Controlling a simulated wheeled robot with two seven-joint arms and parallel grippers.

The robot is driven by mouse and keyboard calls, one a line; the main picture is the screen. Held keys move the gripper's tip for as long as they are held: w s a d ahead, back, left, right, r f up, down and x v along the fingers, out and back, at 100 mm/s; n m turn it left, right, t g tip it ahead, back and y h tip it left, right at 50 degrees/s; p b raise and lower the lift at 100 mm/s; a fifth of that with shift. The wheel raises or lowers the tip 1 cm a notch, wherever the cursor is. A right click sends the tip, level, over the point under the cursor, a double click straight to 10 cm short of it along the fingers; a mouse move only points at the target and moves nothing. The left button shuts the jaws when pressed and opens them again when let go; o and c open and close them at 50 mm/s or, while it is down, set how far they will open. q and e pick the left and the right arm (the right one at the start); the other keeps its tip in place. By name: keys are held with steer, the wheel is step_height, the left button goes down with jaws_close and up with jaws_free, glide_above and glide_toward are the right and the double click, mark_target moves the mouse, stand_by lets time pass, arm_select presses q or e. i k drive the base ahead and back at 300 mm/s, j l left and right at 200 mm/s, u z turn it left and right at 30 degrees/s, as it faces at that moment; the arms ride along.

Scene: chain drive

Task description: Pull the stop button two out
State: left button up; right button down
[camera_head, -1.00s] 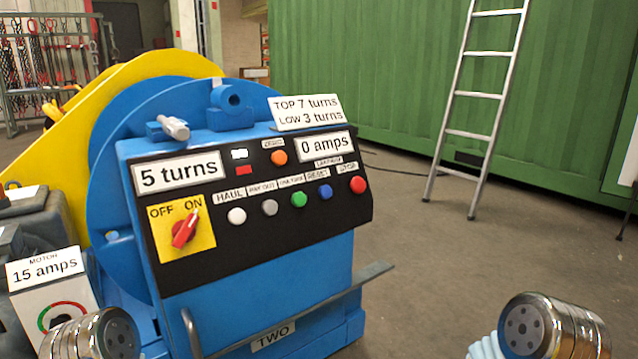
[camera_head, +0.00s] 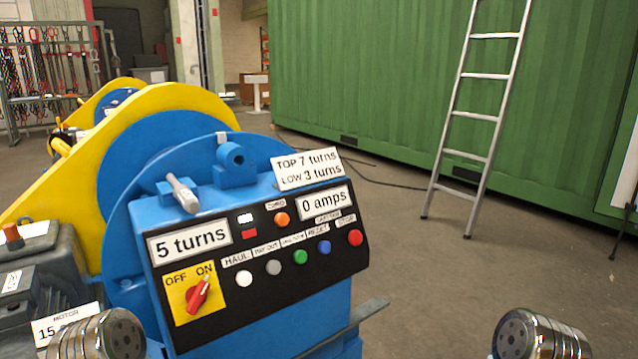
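The red stop button (camera_head: 355,237) sits at the right end of the button row on the black control panel (camera_head: 300,270) of the blue machine, under a small STOP label (camera_head: 346,220). I cannot tell whether it is pressed in or out. At the bottom left a metal cylindrical end of my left arm (camera_head: 95,337) shows, and at the bottom right one of my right arm (camera_head: 538,336). Both are well apart from the panel. No gripper fingers show in the view.
White, grey, green and blue buttons (camera_head: 324,247) line the panel. A red rotary switch (camera_head: 197,295) points toward ON. Displays read 5 turns (camera_head: 190,241) and 0 amps (camera_head: 325,202). A ladder (camera_head: 478,120) leans on a green container (camera_head: 380,80).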

mark_target(355, 237)
steer(key=k+j, duration=0.1)
steer(key=j, duration=0.4)
steer(key=k+j+u, duration=0.15)
steer(key=j, duration=0.85)
steer(key=k+u, duration=0.05)
